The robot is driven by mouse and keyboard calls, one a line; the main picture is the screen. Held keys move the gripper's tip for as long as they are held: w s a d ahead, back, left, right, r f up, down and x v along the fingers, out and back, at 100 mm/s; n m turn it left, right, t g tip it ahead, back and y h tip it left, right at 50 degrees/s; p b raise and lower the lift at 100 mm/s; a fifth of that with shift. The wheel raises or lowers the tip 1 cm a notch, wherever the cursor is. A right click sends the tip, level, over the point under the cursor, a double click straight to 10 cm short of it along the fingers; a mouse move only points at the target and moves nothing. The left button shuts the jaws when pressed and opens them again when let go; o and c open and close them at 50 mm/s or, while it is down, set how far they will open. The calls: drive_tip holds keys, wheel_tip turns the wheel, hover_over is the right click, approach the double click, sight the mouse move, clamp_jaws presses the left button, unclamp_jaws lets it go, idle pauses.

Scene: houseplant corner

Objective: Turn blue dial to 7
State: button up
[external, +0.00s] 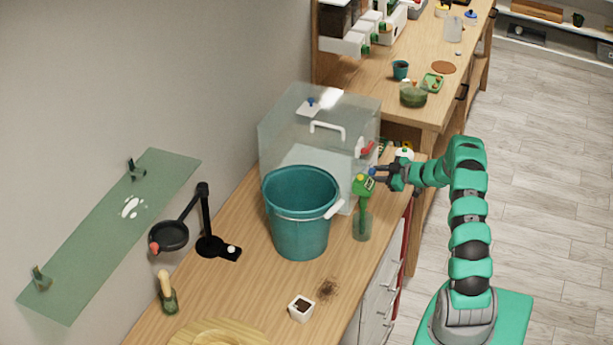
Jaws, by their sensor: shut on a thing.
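The fingers hide part of the knob, and no numbers or pointer can be read. Another blue knob (311,101) stands on a pale plate on top of the clear box, well away from my gripper. A red handle or knob (367,149) is on the box's right side, just above my gripper.
A green spray bottle (362,218) stands just left of and below my gripper, its head close to the fingers. A teal bucket (300,225) stands in front of the box. A small white pot (301,308) and spilled soil (327,290) are nearer on the wooden bench.

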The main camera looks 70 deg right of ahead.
drive_tip(key=shift+r+m+y+p, duration=0.15)
drive_tip(key=shift+m+y+p, duration=0.55)
drive_tip(key=shift+p, duration=1.9)
drive_tip(key=shift+m+p, duration=0.4)
drive_tip(key=shift+p, duration=0.25)
drive_tip(key=shift+d+m+y+p, duration=0.1)
drive_tip(key=shift+m+y+p, duration=0.4)
drive_tip(key=shift+y+p, duration=0.15)
drive_tip(key=o, duration=1)
drive_tip(key=b+v, duration=0.2)
drive_tip(key=v, duration=1.1)
drive_tip(key=shift+s+d+r+b, duration=0.1)
drive_tip(key=shift+s+b, duration=0.2)
drive_tip(key=shift+b, duration=0.05)
